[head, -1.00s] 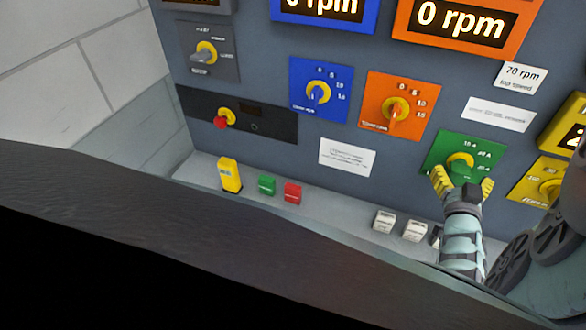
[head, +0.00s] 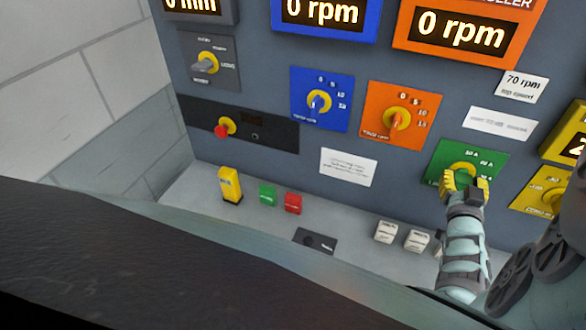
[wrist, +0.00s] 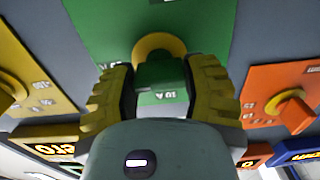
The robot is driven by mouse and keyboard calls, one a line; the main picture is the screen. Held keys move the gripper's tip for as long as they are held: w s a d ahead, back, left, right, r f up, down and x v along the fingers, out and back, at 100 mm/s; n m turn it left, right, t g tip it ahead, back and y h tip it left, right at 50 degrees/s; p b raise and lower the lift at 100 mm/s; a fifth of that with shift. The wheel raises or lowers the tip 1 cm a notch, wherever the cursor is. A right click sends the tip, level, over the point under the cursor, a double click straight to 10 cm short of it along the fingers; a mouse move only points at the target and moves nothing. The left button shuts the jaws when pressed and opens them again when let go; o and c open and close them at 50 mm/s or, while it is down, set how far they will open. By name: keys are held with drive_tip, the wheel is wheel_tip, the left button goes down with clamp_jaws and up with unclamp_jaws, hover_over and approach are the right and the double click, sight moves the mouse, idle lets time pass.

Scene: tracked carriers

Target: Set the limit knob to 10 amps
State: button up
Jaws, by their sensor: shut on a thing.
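The limit knob is a green handle (wrist: 158,72) on a yellow round base (wrist: 155,45), mounted on a green panel (wrist: 105,28) with amp marks. In the upside-down wrist view, my gripper (wrist: 160,78) has its yellow fingers on both sides of the handle and is shut on it. A "10 A" label shows just beyond the handle's outer end. In the head view, my gripper (head: 464,185) covers the handle and part of the green panel (head: 440,154). The knob's exact pointer direction is hard to tell there.
A blue knob panel (head: 335,117) and an orange knob panel (head: 380,135) are to the left. A yellow knob panel (head: 525,199) is close on the right. White switches (head: 386,231), a red block (head: 293,203) and a green block (head: 268,194) stand on the ledge below.

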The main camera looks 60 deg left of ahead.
drive_tip(key=c, duration=0.4)
drive_tip(key=shift+n+b, duration=0.3)
drive_tip(key=shift+n, duration=0.1)
drive_tip(key=shift+s+a+f+n+b, duration=0.1)
drive_tip(key=shift+f+n+b, duration=0.1)
drive_tip(key=shift+n+b, duration=0.65)
drive_tip(key=n+b, duration=0.3)
drive_tip(key=n, duration=0.2)
drive_tip(key=n+b, duration=0.4)
drive_tip(key=n, duration=0.1)
drive_tip(key=shift+a, duration=0.1)
drive_tip(key=n+b, duration=0.3)
drive_tip(key=n, duration=0.2)
drive_tip(key=shift+r, duration=0.1)
drive_tip(key=shift+n, duration=0.25)
